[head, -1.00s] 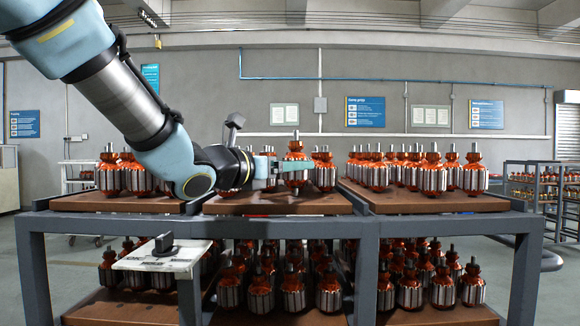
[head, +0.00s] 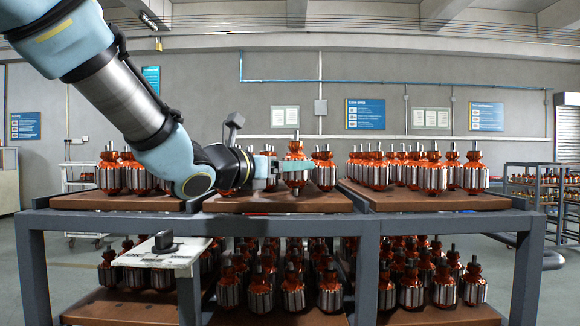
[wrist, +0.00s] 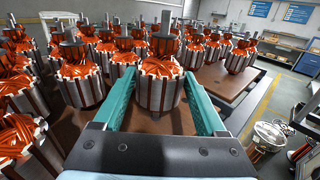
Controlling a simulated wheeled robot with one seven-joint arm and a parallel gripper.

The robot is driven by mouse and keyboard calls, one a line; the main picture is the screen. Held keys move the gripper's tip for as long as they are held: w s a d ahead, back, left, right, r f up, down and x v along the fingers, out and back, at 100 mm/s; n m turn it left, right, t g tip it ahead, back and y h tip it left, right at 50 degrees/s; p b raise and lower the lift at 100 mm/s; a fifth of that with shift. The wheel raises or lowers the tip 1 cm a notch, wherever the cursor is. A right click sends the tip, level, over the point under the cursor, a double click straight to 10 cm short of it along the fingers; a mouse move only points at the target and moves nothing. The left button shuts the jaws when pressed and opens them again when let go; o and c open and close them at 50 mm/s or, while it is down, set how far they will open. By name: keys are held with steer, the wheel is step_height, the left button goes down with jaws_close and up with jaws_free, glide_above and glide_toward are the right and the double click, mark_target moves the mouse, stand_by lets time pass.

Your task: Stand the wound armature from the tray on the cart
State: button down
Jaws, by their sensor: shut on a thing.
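My gripper (head: 286,171) is shut on a wound armature (head: 295,158), orange-wound with a silvery slotted core and an upright shaft. In the wrist view, the held armature (wrist: 161,85) stands upright between the two teal fingers (wrist: 157,112). In the head view, its top is above its neighbours. Whether its base touches the brown board (head: 280,201) below is hard to tell. That board lies in the middle of a grey-framed two-level cart or rack (head: 440,225). No separate tray can be made out.
Other armatures (head: 325,172) stand close beside and behind the held one. The right board (head: 430,201) carries several toward its back, with bare brown surface at its front. Several more (head: 260,292) stand on the lower level. A dark shelf unit (head: 540,190) stands at far right.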

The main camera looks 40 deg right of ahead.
steer(key=shift+f+b, duration=0.9)
steer(key=shift+b, duration=0.4)
stand_by(1.0)
steer(key=shift+c, duration=1)
jaws_free()
steer(key=shift+o, duration=1)
steer(key=shift+f, duration=0.15)
steer(key=shift+a, duration=0.1)
steer(key=a, duration=0.3)
steer(key=s+a+b, duration=0.1)
steer(key=a, duration=0.6)
steer(key=shift+s+a+b, duration=0.25)
steer(key=shift+s+b, duration=0.1)
